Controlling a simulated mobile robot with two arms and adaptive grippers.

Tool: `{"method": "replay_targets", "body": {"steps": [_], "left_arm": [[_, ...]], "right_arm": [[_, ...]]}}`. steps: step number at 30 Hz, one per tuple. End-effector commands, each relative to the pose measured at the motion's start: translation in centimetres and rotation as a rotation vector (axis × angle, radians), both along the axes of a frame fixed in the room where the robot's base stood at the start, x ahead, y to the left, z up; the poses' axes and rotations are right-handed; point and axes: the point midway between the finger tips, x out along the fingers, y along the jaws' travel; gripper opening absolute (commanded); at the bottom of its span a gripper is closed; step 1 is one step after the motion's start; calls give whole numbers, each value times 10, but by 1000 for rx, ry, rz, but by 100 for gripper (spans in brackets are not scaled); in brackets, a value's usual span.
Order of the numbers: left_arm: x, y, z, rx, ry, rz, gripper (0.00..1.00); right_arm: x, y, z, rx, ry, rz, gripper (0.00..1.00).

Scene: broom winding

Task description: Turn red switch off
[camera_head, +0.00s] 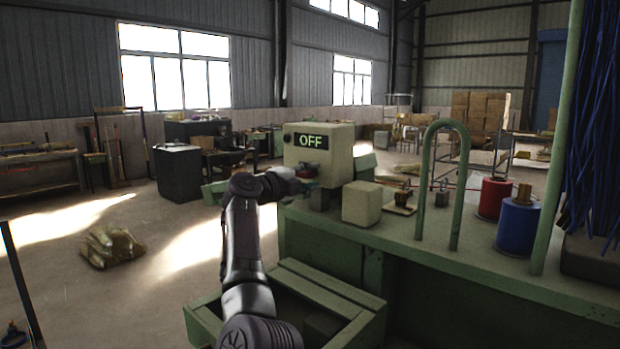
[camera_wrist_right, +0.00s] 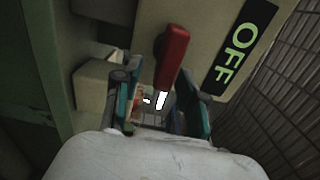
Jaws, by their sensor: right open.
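The red switch (camera_wrist_right: 172,55) is a red lever on the face of a beige control box (camera_head: 340,145). The box's dark label (camera_wrist_right: 241,45) reads OFF in green letters. In the head view the switch (camera_head: 312,170) is small and partly behind my right gripper (camera_head: 300,180). In the right wrist view my right gripper (camera_wrist_right: 160,103) is open, its two teal-edged fingers spread. The lower end of the red lever reaches towards the gap between them. I cannot tell whether a finger touches it. My left gripper is not in view.
The control box stands at the end of a green bench (camera_head: 430,250). On the bench are a beige block (camera_head: 361,204), a green hoop (camera_head: 425,185), a red spool (camera_head: 492,198) and a blue spool (camera_head: 517,228). Blue bristles (camera_head: 597,110) hang at right. Open floor lies left.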

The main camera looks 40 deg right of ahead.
Motion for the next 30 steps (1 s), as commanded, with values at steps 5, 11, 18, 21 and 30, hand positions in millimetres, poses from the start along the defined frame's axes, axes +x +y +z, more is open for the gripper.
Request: {"method": "replay_targets", "body": {"steps": [5,11,18,21,30], "left_arm": [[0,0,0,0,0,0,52],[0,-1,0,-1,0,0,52],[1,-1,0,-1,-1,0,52],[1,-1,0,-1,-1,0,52],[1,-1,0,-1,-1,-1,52]], "right_arm": [[-1,23,0,0,0,4,42],[-4,67,-1,1,0,5,42],[-8,107,-2,2,2,3,42],[-9,115,-1,1,1,2,42],[-10,119,-1,1,1,1,42]]}}
